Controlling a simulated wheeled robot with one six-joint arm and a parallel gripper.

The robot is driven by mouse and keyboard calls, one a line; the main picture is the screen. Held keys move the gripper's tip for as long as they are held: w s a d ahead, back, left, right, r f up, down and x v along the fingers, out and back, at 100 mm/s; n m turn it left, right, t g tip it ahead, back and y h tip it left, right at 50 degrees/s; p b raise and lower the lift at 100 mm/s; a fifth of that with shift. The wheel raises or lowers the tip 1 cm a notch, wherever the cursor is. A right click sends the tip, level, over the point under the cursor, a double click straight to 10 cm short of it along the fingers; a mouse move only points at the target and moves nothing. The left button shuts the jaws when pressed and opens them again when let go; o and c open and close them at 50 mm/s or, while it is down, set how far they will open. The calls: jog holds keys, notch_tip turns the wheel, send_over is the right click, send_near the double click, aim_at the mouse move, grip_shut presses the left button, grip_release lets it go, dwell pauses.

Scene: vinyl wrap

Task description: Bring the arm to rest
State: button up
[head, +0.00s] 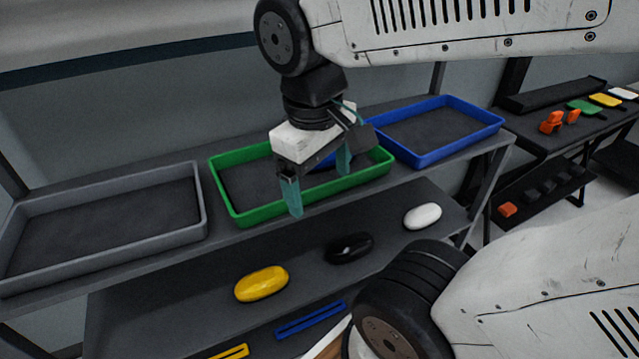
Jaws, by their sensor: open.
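My gripper (318,188) hangs from my arm in the upper middle of the head view, fingers pointing down. Its two teal fingers are apart and nothing shows between them. It is in front of and over the green tray (231,215), hiding part of it.
A grey tray (203,222) stands left and a blue tray (432,159) right on the shelf. Yellow (261,284), black (349,248) and white (422,216) rounded objects lie on the lower surface. A side table (540,135) at right holds coloured tools.

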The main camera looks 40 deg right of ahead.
jog(key=shift+s+a+r+m+t+y, duration=0.1)
jog(key=shift+s+a+m+t+y, duration=0.5)
jog(key=shift+s+a+m+t, duration=0.15)
dwell(0.8)
